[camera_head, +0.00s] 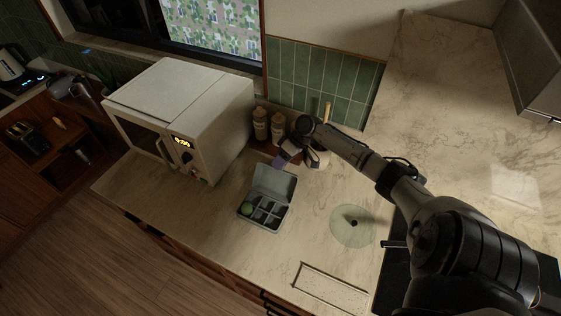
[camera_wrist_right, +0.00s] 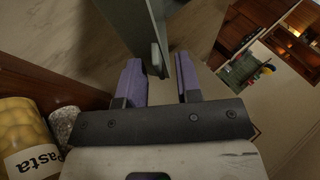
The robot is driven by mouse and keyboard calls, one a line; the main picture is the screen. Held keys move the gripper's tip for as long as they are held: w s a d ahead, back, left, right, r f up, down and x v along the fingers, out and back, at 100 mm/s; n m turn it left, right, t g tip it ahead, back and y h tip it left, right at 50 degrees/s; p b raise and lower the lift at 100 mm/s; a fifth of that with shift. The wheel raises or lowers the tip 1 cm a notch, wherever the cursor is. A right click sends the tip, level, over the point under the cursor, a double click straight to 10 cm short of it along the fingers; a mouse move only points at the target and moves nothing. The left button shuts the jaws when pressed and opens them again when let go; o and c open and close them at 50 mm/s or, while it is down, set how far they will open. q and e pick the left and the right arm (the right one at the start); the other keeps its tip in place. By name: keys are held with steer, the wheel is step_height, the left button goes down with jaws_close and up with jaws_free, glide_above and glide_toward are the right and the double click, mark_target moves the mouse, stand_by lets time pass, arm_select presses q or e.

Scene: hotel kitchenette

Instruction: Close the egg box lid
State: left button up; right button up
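The grey-green egg box (camera_head: 262,222) sits on the marble counter with its lid (camera_head: 275,182) raised at the back. A round green thing (camera_head: 247,210) lies in a left compartment; other visible compartments look empty. My right gripper (camera_head: 283,161) is behind the lid, near its top edge, partly hidden by the wrist. In the right wrist view its purple fingers (camera_wrist_right: 160,82) are apart. A grey-green panel (camera_wrist_right: 137,25), which looks like the lid, rises just ahead, with a small tab in line with the finger gap. I cannot tell whether they touch. My left gripper is out of view.
A white microwave (camera_head: 180,115) stands left of the box. Bottles (camera_head: 261,124) stand behind, and a pasta jar (camera_wrist_right: 25,140) is close to the right gripper. A round glass-like disc (camera_head: 352,227) lies to the right. The counter in front of the box is clear.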

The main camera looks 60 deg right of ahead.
jaws_close()
stand_by(0.4)
steer(key=shift+a, duration=0.1)
